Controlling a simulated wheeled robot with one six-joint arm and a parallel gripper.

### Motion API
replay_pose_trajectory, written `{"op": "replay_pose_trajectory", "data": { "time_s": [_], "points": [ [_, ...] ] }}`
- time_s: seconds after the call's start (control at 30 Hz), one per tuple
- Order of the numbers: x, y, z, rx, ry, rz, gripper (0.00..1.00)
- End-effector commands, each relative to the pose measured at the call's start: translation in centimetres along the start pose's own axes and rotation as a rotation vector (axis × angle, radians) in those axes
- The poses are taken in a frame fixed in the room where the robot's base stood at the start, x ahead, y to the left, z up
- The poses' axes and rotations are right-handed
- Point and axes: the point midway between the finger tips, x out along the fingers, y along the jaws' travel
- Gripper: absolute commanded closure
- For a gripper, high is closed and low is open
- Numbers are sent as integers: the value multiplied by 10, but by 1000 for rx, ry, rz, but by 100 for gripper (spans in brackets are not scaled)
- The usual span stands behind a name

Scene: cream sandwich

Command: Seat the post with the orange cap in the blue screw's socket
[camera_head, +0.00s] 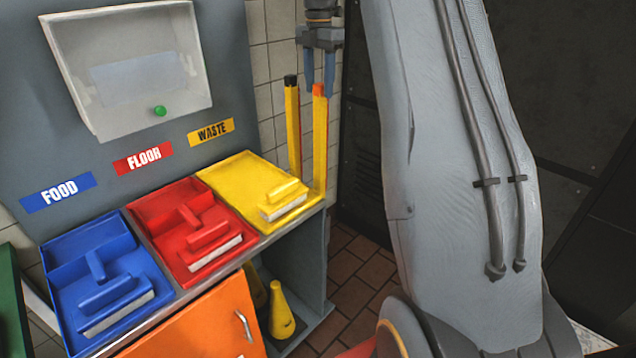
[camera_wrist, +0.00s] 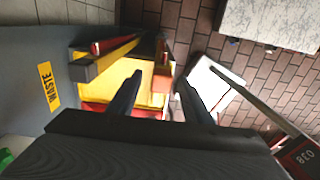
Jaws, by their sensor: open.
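The yellow post (camera_head: 320,140) with the orange cap (camera_head: 318,90) stands upright at the right end of the counter, by the yellow tray. My gripper (camera_head: 320,92) is above it, pointing down, with its two blue-grey fingers apart. In the head view the cap shows between the fingertips; I cannot tell whether they touch it. In the wrist view the fingers (camera_wrist: 160,85) are apart, with an orange-brown block shape (camera_wrist: 161,82) between their tips, seemingly the capped post. I cannot make out a blue screw or its socket in either view.
A second yellow post (camera_head: 293,130) with a black cap stands close on the left. Blue (camera_head: 63,258), red (camera_head: 140,208) and yellow (camera_head: 222,178) trays with brushes line the counter. A clear-fronted box (camera_head: 130,75) hangs on the panel. Yellow cone-like objects (camera_head: 281,312) stand below. Tiled floor lies right.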

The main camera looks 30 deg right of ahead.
Motion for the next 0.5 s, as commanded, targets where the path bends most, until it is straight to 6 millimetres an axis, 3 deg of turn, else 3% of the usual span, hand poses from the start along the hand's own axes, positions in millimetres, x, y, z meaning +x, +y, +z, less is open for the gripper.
{"op": "replay_pose_trajectory", "data": {
  "time_s": [0.5],
  "points": [
    [49,-2,0,-1,2,-3,55]
  ]
}}
